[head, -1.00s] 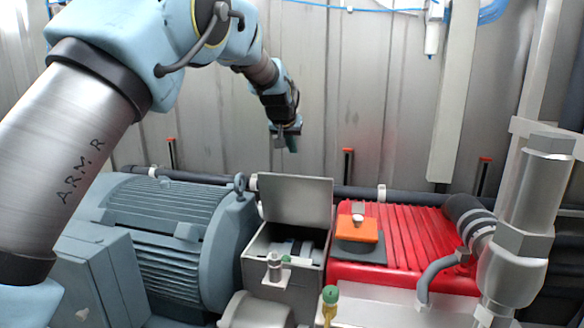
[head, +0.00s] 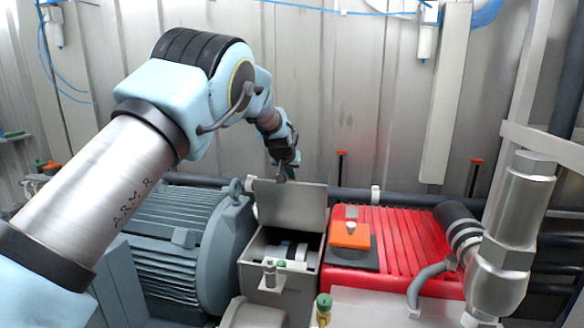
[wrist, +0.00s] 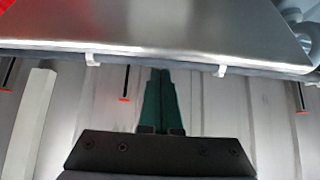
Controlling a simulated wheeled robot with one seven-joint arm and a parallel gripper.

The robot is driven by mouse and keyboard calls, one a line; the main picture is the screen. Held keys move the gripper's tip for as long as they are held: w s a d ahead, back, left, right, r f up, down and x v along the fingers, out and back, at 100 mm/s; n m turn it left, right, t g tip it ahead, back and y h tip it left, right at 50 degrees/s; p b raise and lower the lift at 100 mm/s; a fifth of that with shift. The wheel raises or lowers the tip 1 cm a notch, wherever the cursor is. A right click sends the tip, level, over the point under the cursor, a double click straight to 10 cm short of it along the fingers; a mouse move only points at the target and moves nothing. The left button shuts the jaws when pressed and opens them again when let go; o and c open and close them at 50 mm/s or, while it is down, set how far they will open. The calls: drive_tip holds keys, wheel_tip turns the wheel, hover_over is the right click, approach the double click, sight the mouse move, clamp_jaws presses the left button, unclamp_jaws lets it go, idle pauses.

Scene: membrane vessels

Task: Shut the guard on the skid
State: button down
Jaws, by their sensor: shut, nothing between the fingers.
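The guard (head: 290,206) is a flat grey metal lid. It stands raised, nearly upright, at the back of the grey box (head: 256,262) between the motor and the red casing. The box is open and coupling parts (head: 287,250) show inside. My gripper (head: 282,178) is shut and empty, at the top edge of the guard in the head view. In the wrist view my gripper's green fingers (wrist: 160,74) lie together, their tips close to the guard's edge (wrist: 160,30). I cannot tell whether they touch it.
A blue-grey motor (head: 170,245) stands left of the box. A red ribbed casing (head: 400,245) with an orange block (head: 350,236) stands right. A steel valve (head: 510,235) rises at front right. A dark pipe and red-tipped posts (head: 342,165) run along the back wall.

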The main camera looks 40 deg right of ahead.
sight(292, 202)
drive_tip(key=shift+s+a+f, duration=0.3)
drive_tip(key=shift+s+a, duration=0.05)
drive_tip(key=shift+a, duration=0.3)
drive_tip(key=shift+s+a+f+b, duration=0.1)
drive_tip(key=shift+b, duration=0.3)
drive_tip(key=shift+s+a+b, duration=0.15)
drive_tip(key=shift+a+b, duration=0.1)
drive_tip(key=shift+b, duration=0.1)
drive_tip(key=shift+a+h+b, duration=0.1)
drive_tip(key=shift+h+b, duration=0.2)
drive_tip(key=shift+s+a+t+b, duration=0.15)
drive_tip(key=shift+t+b, duration=0.15)
drive_tip(key=shift+b, duration=0.1)
